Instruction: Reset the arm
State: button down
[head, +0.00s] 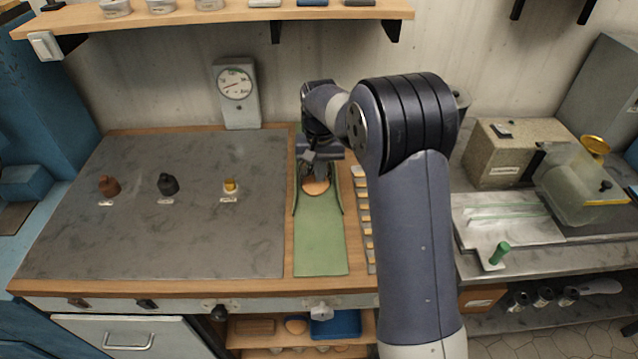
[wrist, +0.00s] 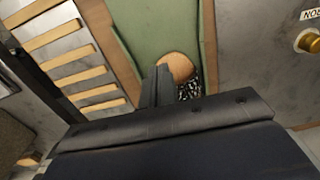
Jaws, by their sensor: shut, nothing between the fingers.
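My gripper (head: 312,160) is above the far part of the green mat (head: 320,240), near a round tan piece (head: 316,186). In the wrist view my gripper (wrist: 165,75) looks shut and holds nothing. The tan piece (wrist: 177,66) shows just beyond the fingers, with a black-and-white speckled patch beside it. I cannot tell whether the fingers touch the piece. My arm is bent, with its upper part reaching over the bench.
A grey slab (head: 160,230) with three small knobs lies left. A dial gauge (head: 236,90) stands behind. A slotted rack (wrist: 75,60) borders the mat. A stone-like box (head: 515,150) and a clear container (head: 580,185) stand right. A shelf (head: 220,14) hangs above.

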notch_tip(320, 180, up, 6)
jog(key=shift+s+f, duration=0.1)
dwell(0.4)
